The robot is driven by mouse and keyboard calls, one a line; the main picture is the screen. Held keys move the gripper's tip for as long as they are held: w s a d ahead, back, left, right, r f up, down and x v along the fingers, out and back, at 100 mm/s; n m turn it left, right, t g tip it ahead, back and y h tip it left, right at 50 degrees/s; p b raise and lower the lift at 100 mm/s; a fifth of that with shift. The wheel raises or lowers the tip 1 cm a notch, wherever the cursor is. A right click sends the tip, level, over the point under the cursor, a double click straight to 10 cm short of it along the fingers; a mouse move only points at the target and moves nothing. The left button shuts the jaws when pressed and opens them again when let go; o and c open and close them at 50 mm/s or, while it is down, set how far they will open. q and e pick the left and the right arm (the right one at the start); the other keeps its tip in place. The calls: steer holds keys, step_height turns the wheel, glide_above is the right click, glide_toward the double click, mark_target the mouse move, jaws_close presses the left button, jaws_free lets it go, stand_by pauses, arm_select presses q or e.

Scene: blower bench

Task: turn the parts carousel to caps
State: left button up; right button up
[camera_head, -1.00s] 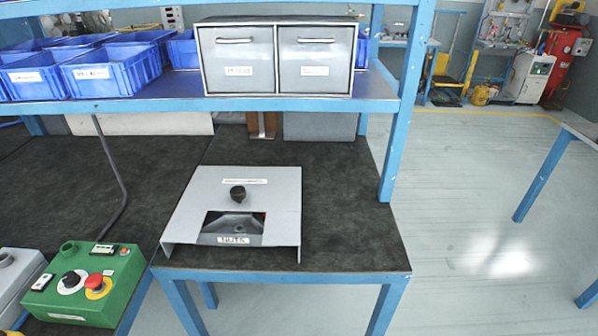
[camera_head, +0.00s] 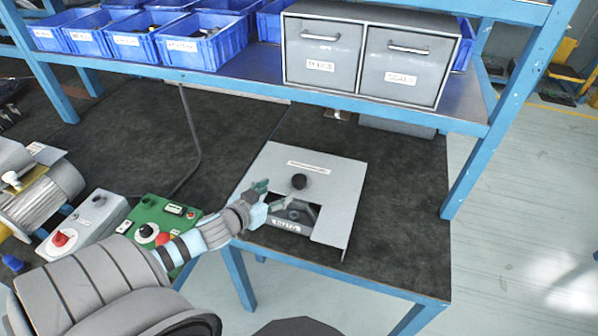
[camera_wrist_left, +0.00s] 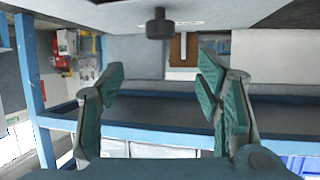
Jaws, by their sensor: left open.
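The parts carousel is under a grey sheet-metal cover (camera_head: 335,190) on the dark bench. A black knob (camera_head: 299,181) stands on top of it. The front window (camera_head: 293,211) shows a dark tray and a white label that seems to read NUTS. My left gripper (camera_head: 272,194) is open and empty, with green fingers, just left of the knob and over the cover's left part. In the left wrist view the knob (camera_wrist_left: 159,24) shows at the top, beyond and between the spread fingers (camera_wrist_left: 160,72), apart from them. My right gripper is not in view.
A green control box (camera_head: 160,214) with a red button lies beneath and beside my left arm. A grey box (camera_head: 88,217) and a motor-like blower (camera_head: 35,195) are further left. A shelf above holds blue bins (camera_head: 200,42) and grey drawers (camera_head: 366,57). The bench right of the cover is clear.

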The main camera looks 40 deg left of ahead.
mark_target(297, 180)
arm_select(q)
steer(key=b+x, duration=0.2)
steer(key=x, duration=0.2)
steer(key=b+x, duration=0.2)
steer(key=x, duration=0.3)
steer(key=b+x, duration=0.3)
steer(key=x, duration=0.1)
steer(key=shift+w+a+f, duration=0.1)
steer(key=shift+w+f, duration=0.05)
steer(key=shift+f, duration=0.3)
steer(key=shift+w, duration=0.25)
steer(key=shift+r, duration=0.1)
jaws_close()
